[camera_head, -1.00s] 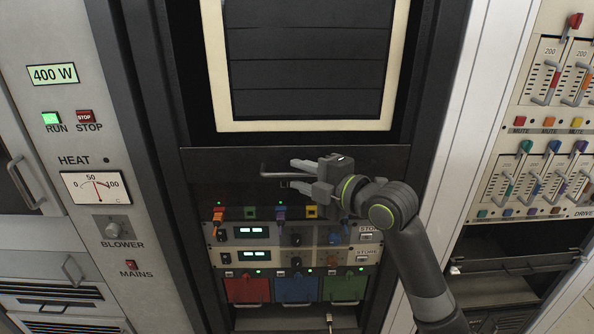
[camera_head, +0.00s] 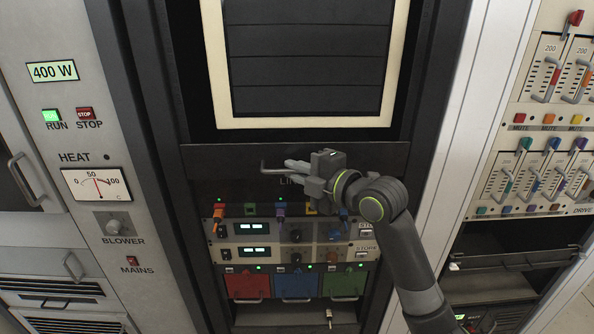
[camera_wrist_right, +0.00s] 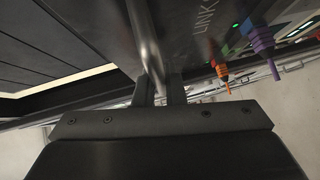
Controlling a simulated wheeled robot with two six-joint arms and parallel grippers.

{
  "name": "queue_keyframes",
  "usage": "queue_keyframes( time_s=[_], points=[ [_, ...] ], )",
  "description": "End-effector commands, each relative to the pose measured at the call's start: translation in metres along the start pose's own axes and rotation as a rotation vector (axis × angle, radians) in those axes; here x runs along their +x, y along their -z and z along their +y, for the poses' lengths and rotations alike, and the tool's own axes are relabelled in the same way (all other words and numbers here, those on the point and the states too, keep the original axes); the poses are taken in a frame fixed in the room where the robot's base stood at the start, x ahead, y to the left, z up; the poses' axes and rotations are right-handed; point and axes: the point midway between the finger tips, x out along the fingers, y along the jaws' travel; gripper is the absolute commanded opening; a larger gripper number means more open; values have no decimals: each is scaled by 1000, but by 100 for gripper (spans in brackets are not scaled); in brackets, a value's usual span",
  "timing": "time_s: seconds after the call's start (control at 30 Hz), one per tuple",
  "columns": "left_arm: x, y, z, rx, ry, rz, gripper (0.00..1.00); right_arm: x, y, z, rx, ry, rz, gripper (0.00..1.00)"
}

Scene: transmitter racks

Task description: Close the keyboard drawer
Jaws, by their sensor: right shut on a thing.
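The keyboard drawer shows as a dark front panel (camera_head: 225,172) below the cream-framed louvred panel in the middle rack. Its dark bar handle (camera_head: 270,170) runs across the panel, and part of it is hidden behind my right gripper (camera_head: 288,172). My right gripper is shut on the handle. In the right wrist view, the metal handle bar (camera_wrist_right: 145,40) runs down between the two fingers (camera_wrist_right: 160,88). Part of the drawer's lettering shows beside the gripper. I cannot tell exactly how far out the drawer stands. My left gripper is not in view.
Below the drawer are coloured plugs (camera_head: 279,211), two units with lit displays (camera_head: 252,228), and red, blue and green modules (camera_head: 296,285). A control cabinet (camera_head: 95,184) stands at left. A slider panel (camera_head: 545,165) stands at right, behind a pale rack post.

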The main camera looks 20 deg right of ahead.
Motion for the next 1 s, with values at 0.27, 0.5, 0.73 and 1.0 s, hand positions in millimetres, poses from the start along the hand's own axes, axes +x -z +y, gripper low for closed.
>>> queue_keyframes(
  time_s=[0.27,0.5,0.73,1.0],
  points=[
    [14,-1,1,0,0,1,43,12,-12,0,-2,1,-1,0],
    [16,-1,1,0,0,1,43,17,-17,5,0,0,-2,0],
    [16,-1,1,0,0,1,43,17,-18,5,-2,-1,-2,24],
    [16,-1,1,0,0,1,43,17,-17,5,0,0,-1,32]
  ],
)
